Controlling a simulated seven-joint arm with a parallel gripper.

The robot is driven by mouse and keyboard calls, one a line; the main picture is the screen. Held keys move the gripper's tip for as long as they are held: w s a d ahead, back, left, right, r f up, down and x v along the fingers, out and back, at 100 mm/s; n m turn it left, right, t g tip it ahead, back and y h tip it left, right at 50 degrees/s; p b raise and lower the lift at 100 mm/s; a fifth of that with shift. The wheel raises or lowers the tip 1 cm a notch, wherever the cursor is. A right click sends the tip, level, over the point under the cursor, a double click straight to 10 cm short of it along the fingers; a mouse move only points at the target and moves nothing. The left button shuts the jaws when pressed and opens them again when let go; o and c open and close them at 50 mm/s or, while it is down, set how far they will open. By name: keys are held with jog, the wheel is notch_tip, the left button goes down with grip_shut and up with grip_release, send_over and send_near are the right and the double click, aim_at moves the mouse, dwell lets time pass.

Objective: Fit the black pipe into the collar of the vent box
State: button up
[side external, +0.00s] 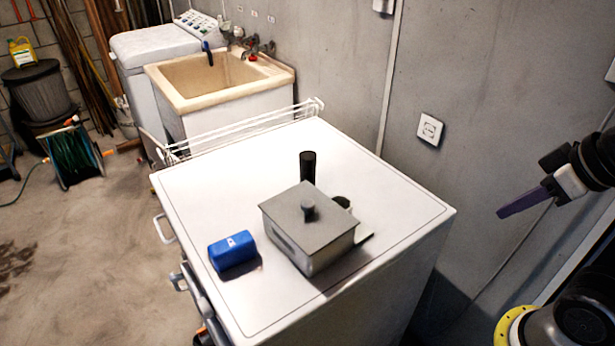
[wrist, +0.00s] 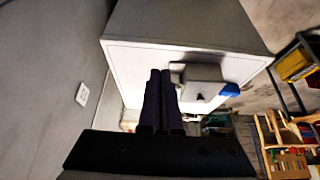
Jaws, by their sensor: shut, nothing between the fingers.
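The black pipe (side external: 308,167) stands upright on the white worktop, behind a grey box (side external: 310,222) with a dark knob on its flat top. A dark round piece (side external: 342,202) and a pale flat plate (side external: 364,233) show partly behind that box's right side. They may belong to the vent box and its collar; the grey box hides most of them, so I cannot tell. My gripper (side external: 500,214) is shut and empty, in the air right of the worktop, well apart from everything on it. In the wrist view its dark fingers (wrist: 160,73) lie together.
A blue block (side external: 233,251) lies left of the grey box. The white worktop (side external: 400,205) is clear at its right and back left. A white wire rack (side external: 240,132) runs along the back edge, with a sink (side external: 215,85) beyond. A grey wall (side external: 480,70) rises behind.

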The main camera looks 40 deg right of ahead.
jog(key=o, duration=1.2)
jog(key=shift+o, duration=0.2)
